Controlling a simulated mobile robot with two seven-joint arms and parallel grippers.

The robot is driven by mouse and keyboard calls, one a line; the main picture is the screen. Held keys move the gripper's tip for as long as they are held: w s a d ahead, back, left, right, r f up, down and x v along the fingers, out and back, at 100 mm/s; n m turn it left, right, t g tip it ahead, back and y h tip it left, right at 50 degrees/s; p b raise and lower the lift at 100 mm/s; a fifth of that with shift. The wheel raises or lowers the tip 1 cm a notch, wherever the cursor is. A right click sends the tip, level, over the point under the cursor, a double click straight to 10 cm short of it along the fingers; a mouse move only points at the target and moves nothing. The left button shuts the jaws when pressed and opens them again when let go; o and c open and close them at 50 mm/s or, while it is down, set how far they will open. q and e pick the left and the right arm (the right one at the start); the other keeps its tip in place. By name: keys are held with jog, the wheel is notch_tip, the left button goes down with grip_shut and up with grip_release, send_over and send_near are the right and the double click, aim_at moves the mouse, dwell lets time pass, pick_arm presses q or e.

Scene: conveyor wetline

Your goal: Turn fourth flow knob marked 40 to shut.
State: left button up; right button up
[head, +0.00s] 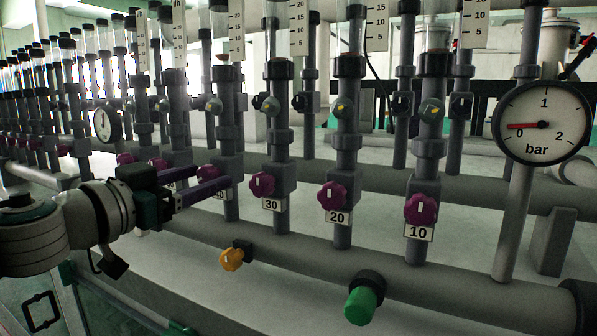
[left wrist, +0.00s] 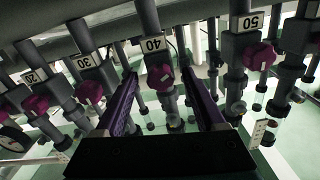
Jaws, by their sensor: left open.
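The knob marked 40 is a magenta lobed knob (left wrist: 160,77) with a white mark, below its plate (left wrist: 152,44) in the left wrist view. In the head view the knob (head: 208,171) is mostly hidden by my gripper, and its plate is partly covered. My left gripper (head: 217,178) comes in from the left with its two purple fingers pointing at this knob. In the left wrist view the fingers (left wrist: 158,68) are spread and the knob shows between their tips. I see no clear contact, and the depth is hard to judge. My right gripper is not in view.
Similar magenta knobs stand close by, marked 30 (head: 262,184), 20 (head: 332,196), 10 (head: 421,209) and 50 (left wrist: 258,56). Vertical grey tubes rise behind them. A yellow knob (head: 232,259) and a green knob (head: 361,304) sit lower. A pressure gauge (head: 543,123) reads near 0.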

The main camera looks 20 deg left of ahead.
pick_arm(q)
grip_shut()
dwell(0.6)
